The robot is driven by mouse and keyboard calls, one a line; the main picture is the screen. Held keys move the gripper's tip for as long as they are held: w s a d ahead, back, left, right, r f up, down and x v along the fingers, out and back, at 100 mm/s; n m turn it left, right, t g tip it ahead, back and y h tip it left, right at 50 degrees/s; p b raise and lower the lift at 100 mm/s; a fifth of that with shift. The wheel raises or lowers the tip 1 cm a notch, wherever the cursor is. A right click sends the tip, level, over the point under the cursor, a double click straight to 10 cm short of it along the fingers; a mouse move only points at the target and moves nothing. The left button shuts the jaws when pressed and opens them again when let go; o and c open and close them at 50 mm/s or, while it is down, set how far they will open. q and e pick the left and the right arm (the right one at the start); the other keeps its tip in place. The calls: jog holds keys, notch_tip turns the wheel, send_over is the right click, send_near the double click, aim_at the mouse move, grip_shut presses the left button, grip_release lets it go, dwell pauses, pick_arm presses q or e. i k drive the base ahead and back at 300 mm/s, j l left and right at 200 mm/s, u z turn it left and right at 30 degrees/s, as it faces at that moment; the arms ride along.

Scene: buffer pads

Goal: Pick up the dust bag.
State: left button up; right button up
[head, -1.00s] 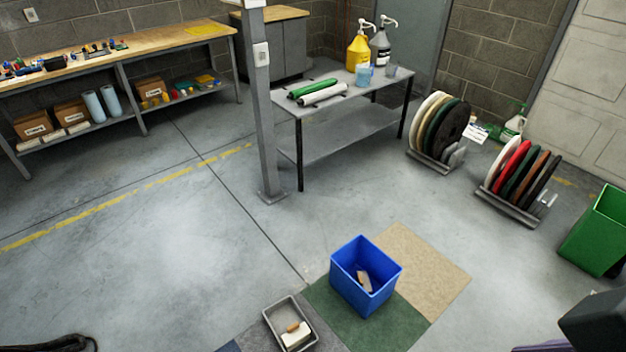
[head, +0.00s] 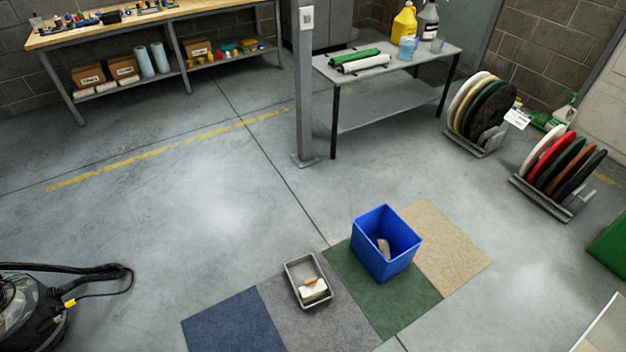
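I cannot clearly make out a dust bag. A small tan and pale item (head: 383,247) lies inside the blue bin (head: 371,250), and I cannot tell what it is. The bin stands on the green floor tile. A grey tray (head: 291,277) to its left holds a white block (head: 313,291) with a small brown piece at its edge. A black vacuum cleaner (head: 30,312) with a dark hose is cut off at the lower left. Neither of my grippers is in view.
Floor tiles in blue (head: 235,325), grey, green (head: 405,300) and beige (head: 445,250) lie in a row. A grey post (head: 304,100) stands before the side table (head: 390,112). Racks of round pads (head: 545,165) stand at right. The floor at left centre is clear.

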aim_at(313, 288)
jog(key=i+l+u, duration=0.15)
jog(key=i+u, duration=0.25)
jog(key=i+l+u, duration=0.15)
jog(key=u, duration=0.2)
jog(key=i+l+u, duration=0.2)
jog(key=l+u, duration=0.2)
jog(key=i+l+u, duration=0.15)
jog(key=l+u, duration=0.2)
jog(key=i+l+u, duration=0.1)
jog(key=l+u, duration=0.65)
jog(key=l, duration=0.25)
jog(key=l+u, duration=0.4)
jog(key=i+l, duration=0.05)
